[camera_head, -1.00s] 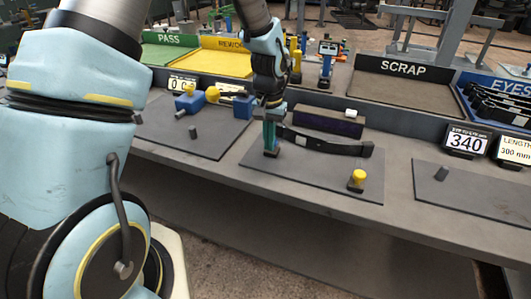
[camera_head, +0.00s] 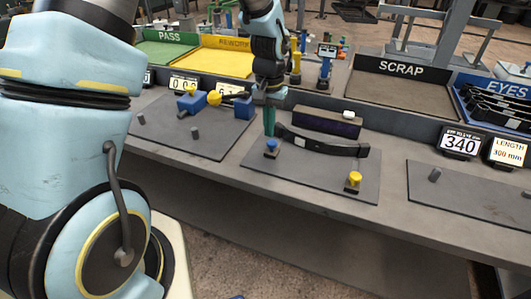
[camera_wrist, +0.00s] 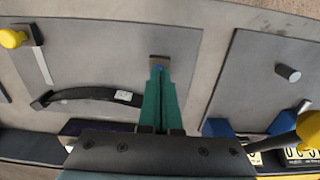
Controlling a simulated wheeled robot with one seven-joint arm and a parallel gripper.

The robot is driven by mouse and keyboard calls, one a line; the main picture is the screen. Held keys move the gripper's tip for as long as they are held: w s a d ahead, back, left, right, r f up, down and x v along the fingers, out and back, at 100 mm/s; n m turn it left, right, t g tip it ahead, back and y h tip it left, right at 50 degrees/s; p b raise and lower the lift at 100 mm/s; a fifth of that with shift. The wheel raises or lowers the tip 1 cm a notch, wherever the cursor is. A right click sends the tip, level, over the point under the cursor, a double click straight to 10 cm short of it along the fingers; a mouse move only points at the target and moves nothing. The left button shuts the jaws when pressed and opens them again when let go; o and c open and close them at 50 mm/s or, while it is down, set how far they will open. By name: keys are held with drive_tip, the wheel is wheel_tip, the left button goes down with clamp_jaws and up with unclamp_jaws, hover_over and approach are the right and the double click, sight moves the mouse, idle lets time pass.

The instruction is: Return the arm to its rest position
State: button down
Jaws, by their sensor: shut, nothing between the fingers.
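My gripper (camera_head: 269,122) hangs pointing down over the left end of the middle grey plate (camera_head: 305,182). Its green fingers are together with nothing between them, just above a small blue-topped block (camera_head: 271,148). In the wrist view the closed fingers (camera_wrist: 159,75) reach toward that block (camera_wrist: 158,62), and part of it is hidden behind the fingertips. A black curved leaf spring (camera_head: 325,145) lies on the plate to the right of the fingers and also shows in the wrist view (camera_wrist: 85,94). It is apart from the fingers.
A yellow-topped block (camera_head: 353,181) stands at the plate's right end. A dark box-shaped device (camera_head: 325,121) is behind the spring. Blue and yellow fixtures (camera_head: 243,106) stand on the left plate. The SCRAP tray (camera_head: 400,92), REWORK tray (camera_head: 222,62) and displays (camera_head: 460,142) line the back.

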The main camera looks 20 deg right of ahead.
drive_tip(key=shift+r, duration=0.2)
idle(0.3)
drive_tip(key=w+a+r+n+b, duration=0.1)
drive_tip(key=a+r+n, duration=0.1)
drive_tip(key=a, duration=0.5)
drive_tip(key=w+a+r+n, duration=0.1)
drive_tip(key=a+r, duration=0.1)
drive_tip(key=a, duration=0.4)
drive_tip(key=s+a+r+n, duration=0.1)
drive_tip(key=s+a+n, duration=0.1)
drive_tip(key=a, duration=0.6)
drive_tip(key=s+a+r+n+t+b, duration=0.1)
drive_tip(key=s+a+r+n, duration=0.1)
drive_tip(key=a, duration=0.6)
drive_tip(key=shift+s+a+t, duration=0.3)
drive_tip(key=shift+s+a, duration=0.1)
drive_tip(key=shift+s, duration=0.4)
drive_tip(key=c, duration=1.6)
unclamp_jaws()
